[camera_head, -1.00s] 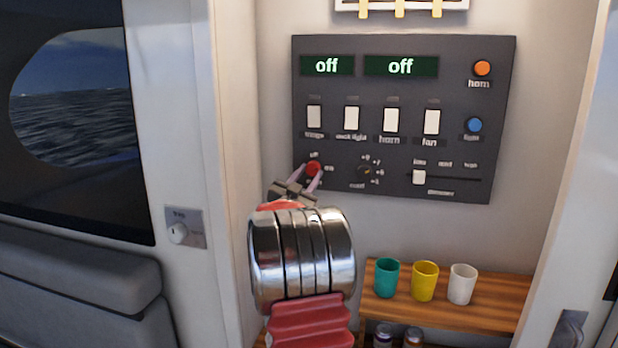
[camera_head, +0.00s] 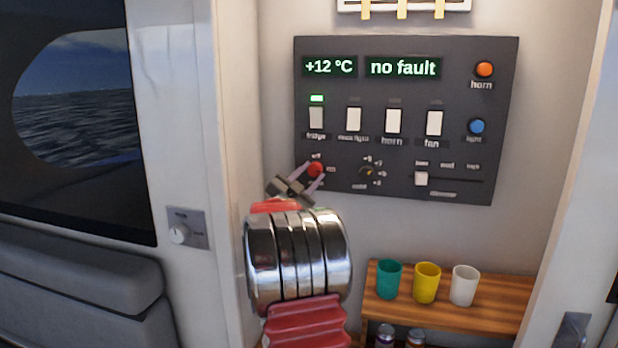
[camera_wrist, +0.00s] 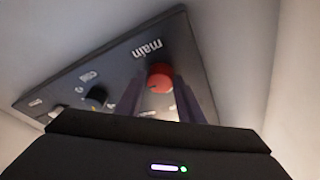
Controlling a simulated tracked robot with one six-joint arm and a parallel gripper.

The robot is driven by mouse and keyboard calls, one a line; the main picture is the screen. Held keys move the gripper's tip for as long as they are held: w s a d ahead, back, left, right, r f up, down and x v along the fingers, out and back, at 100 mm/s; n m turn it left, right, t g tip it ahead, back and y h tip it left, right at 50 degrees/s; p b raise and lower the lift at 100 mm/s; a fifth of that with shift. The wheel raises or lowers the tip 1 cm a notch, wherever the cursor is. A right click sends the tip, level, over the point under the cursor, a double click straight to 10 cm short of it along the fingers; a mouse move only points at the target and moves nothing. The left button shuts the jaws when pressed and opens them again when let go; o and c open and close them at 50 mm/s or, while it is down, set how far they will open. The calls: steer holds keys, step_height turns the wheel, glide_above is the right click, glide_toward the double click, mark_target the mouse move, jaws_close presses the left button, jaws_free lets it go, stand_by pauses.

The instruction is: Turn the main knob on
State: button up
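The main knob (camera_head: 315,169) is red and round, at the lower left of the dark control panel (camera_head: 400,88). In the wrist view the knob (camera_wrist: 160,76) shows beside the label "main". My gripper (camera_head: 311,177) is at the knob, with one finger on each side. The fingers look closed against its sides, though the exact contact is hard to see. The left display (camera_head: 329,67) reads "+12 °C" and the right display (camera_head: 403,68) reads "no fault". A green light (camera_head: 316,98) glows above the fridge switch (camera_head: 316,118).
A small dark dial (camera_head: 367,171) and a white slider (camera_head: 421,179) lie right of the knob. A wall plate with a pale knob (camera_head: 179,234) is at left. Teal (camera_head: 388,279), yellow (camera_head: 426,282) and white (camera_head: 464,285) cups stand on a wooden shelf (camera_head: 500,305).

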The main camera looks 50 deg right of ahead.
steer(key=o, duration=0.4)
steer(key=shift+s+d, duration=0.1)
steer(key=shift+s, duration=0.05)
steer(key=shift+o, duration=0.2)
steer(key=v, duration=0.7)
steer(key=shift+a+f, duration=0.2)
steer(key=shift+a, duration=0.1)
steer(key=shift+s, duration=0.1)
